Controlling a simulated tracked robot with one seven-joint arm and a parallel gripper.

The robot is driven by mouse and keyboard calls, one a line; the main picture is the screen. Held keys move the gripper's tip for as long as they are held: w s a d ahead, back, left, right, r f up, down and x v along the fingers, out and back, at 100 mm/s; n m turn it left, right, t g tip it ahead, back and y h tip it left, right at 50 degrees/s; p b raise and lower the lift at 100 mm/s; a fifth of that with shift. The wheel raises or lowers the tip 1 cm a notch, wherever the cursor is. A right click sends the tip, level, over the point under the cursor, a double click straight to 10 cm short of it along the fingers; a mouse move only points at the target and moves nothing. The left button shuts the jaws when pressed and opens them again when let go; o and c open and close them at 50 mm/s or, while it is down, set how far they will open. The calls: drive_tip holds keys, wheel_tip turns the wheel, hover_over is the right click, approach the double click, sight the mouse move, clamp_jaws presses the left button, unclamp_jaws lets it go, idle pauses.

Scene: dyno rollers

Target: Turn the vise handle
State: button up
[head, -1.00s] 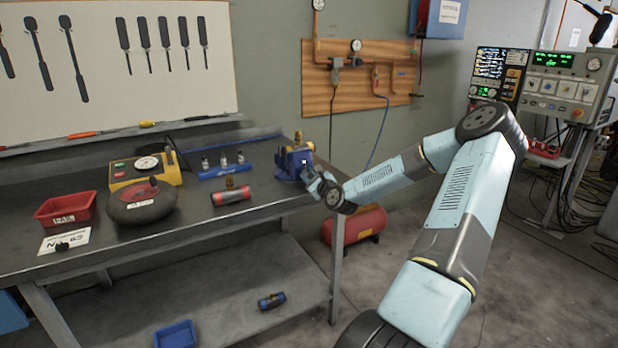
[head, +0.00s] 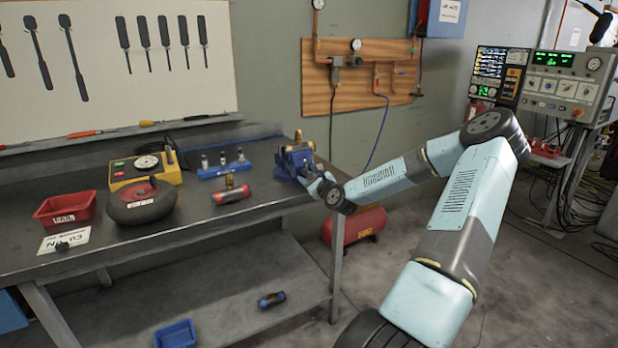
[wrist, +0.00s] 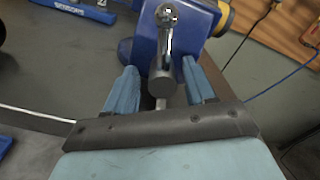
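The blue vise (head: 293,160) stands at the right end of the dark workbench (head: 110,245). Its blue body (wrist: 200,20) fills the top of the wrist view. The vise handle (wrist: 165,45) is a silver bar with a ball end, in front of the vise body. My gripper (wrist: 160,75) has its two blue fingers on either side of the handle's lower part. Gaps show between each finger and the metal, so it is open around it. In the head view my gripper (head: 313,182) is close against the vise's front, and the handle is hard to make out.
A blue rack (head: 224,170), a red cylinder (head: 232,195), a round black device (head: 142,206), a yellow gauge box (head: 165,178) and a red tray (head: 65,208) sit left of the vise. A gauge board (head: 320,105) hangs behind.

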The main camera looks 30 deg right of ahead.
drive_tip(key=s, duration=1.3)
drive_tip(key=shift+s+d, duration=0.25)
drive_tip(key=shift+s, duration=0.1)
drive_tip(key=s+a+f+n+g+y, duration=0.1)
drive_tip(key=s+a+f+n+g, duration=0.1)
drive_tip(key=a+n+g, duration=0.5)
drive_tip(key=s+a+f+n+g, duration=0.1)
drive_tip(key=a+f+n+g, duration=0.2)
drive_tip(key=a+n, duration=0.4)
drive_tip(key=s+a+r+n+g+h, duration=0.1)
drive_tip(key=s+a+r+n+h, duration=0.15)
drive_tip(key=s+r+n, duration=0.5)
drive_tip(key=s+a+r+n+g+h, duration=0.1)
drive_tip(key=s+a+r+n, duration=0.3)
drive_tip(key=r, duration=0.6)
drive_tip(key=s+a+r+n+y, duration=0.1)
drive_tip(key=s+a+r+n, duration=0.1)
drive_tip(key=s+r, duration=0.3)
drive_tip(key=s+a+r+n+y, duration=0.1)
drive_tip(key=s+r, duration=0.3)
drive_tip(key=s, duration=0.8)
drive_tip(key=shift+s+a+r+n, duration=0.35)
drive_tip(key=shift+a+n, duration=0.1)
drive_tip(key=shift+n, duration=0.2)
